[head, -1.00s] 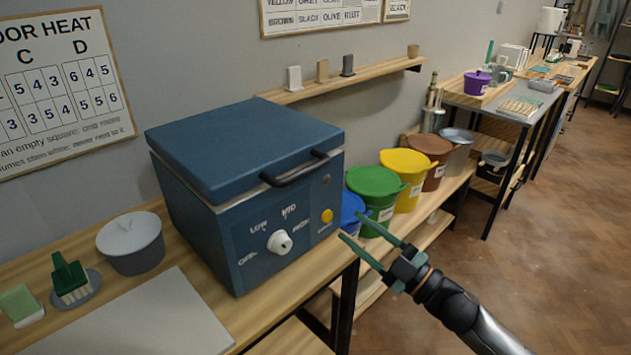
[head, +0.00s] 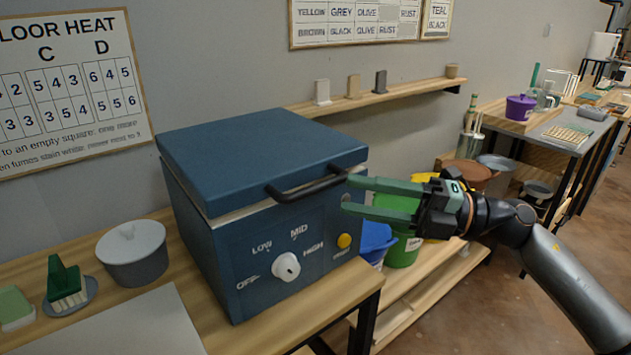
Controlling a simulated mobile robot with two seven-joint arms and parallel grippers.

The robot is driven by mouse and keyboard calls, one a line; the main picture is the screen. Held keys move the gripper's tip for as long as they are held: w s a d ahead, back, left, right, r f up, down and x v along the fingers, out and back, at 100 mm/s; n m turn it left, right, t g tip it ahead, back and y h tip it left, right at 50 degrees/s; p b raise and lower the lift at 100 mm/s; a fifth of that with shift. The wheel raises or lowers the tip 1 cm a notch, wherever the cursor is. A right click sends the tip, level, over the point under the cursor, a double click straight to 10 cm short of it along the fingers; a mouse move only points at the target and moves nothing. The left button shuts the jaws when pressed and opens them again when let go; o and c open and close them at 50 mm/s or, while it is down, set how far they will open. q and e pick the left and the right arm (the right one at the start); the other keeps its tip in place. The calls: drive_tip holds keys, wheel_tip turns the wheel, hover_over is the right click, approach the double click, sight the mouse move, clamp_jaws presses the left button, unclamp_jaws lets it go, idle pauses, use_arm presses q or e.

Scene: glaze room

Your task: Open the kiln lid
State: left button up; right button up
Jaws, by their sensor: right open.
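The blue kiln (head: 240,258) stands on the wooden bench, with its blue lid (head: 260,155) down on top. A dark handle (head: 308,188) sticks out from the lid's front edge. A white dial (head: 286,267) and a yellow button (head: 344,240) are on the kiln's front. My right gripper (head: 346,190) is open and empty, with its green fingers pointing left, close to the handle's right end. I cannot tell whether the upper finger touches the handle. My left gripper is out of view.
A grey lidded pot (head: 132,258), a green brush (head: 66,281) and a pale board (head: 130,325) are on the bench left of the kiln. Blue (head: 374,243) and green (head: 400,228) buckets stand on the lower shelf at right. A wall shelf (head: 385,97) runs behind.

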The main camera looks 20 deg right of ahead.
sight(322, 190)
drive_tip(key=p+x, duration=0.1)
drive_tip(key=x, duration=0.6)
drive_tip(key=shift+d, duration=0.1)
clamp_jaws()
idle(1.2)
